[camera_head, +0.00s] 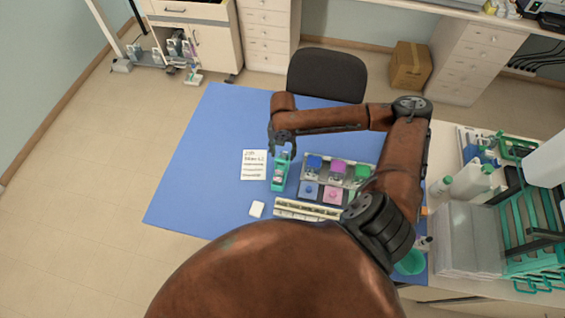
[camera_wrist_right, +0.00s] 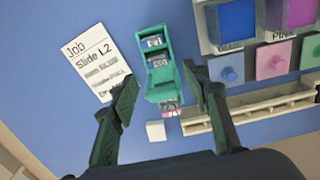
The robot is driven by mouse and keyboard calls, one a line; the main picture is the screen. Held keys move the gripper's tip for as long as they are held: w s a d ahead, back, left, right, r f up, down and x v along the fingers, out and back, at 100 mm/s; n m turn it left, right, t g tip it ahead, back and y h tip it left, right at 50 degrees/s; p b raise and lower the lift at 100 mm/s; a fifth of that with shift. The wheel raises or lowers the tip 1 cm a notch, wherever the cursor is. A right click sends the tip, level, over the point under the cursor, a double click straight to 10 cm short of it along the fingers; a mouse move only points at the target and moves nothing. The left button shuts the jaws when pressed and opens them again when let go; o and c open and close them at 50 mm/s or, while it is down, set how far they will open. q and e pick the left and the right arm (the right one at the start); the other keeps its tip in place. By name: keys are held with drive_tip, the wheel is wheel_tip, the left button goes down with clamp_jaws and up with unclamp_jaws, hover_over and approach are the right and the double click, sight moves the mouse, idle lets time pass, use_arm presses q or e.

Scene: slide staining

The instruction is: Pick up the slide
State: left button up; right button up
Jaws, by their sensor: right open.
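A green slide holder (camera_head: 279,183) stands on the blue mat, and it also shows in the right wrist view (camera_wrist_right: 158,91). Small labelled pieces (camera_wrist_right: 155,41) that look like slide ends sit in its upper part. A pink-and-white piece (camera_wrist_right: 171,108) shows at its near end; I cannot tell if it is a separate slide. My right gripper (camera_head: 283,153) is open above the holder. In the right wrist view its two fingers (camera_wrist_right: 160,76) are spread to either side of the holder, with nothing between them clearly gripped. My left gripper is out of view.
A job card (camera_head: 254,165) lies left of the holder, and a small white block (camera_head: 256,209) lies near it. Coloured jars in a rack (camera_head: 338,170), coloured pads and a cream slotted rack (camera_head: 305,210) stand right. The mat's left side (camera_head: 200,170) is clear.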

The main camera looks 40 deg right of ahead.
drive_tip(key=f, duration=0.3)
drive_tip(key=shift+w, duration=0.3)
drive_tip(key=shift+s+f+p, duration=0.15)
drive_tip(key=shift+f+p, duration=0.15)
drive_tip(key=shift+f, duration=0.35)
drive_tip(key=shift+c, duration=0.9)
drive_tip(key=c, duration=0.6)
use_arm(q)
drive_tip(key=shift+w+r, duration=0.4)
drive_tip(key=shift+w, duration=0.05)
use_arm(e)
clamp_jaws()
